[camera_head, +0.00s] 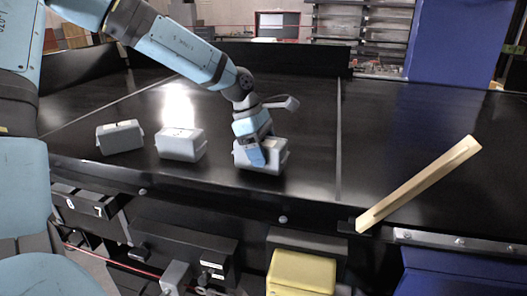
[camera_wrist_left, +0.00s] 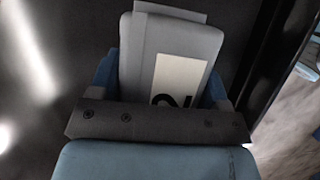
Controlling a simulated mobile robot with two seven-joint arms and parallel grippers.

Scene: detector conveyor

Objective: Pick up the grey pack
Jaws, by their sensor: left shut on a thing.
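Three grey packs lie in a row on the black conveyor (camera_head: 310,120) near its front edge. The left pack (camera_head: 120,137) and the middle pack (camera_head: 181,144) are free of any gripper. My left gripper (camera_head: 262,150) is shut on the right-hand grey pack (camera_head: 277,158), with its fingers over the top. The left wrist view shows this pack (camera_wrist_left: 184,40) between the blue fingers, with a white label bearing a dark mark. I cannot tell whether the pack touches the belt. My right gripper is not in view.
A pale wooden bar (camera_head: 420,185) slants up at the conveyor's front right. A yellow box (camera_head: 301,272) sits below the front edge. A blue column (camera_head: 458,45) stands behind at the right. The belt behind the packs is mostly clear.

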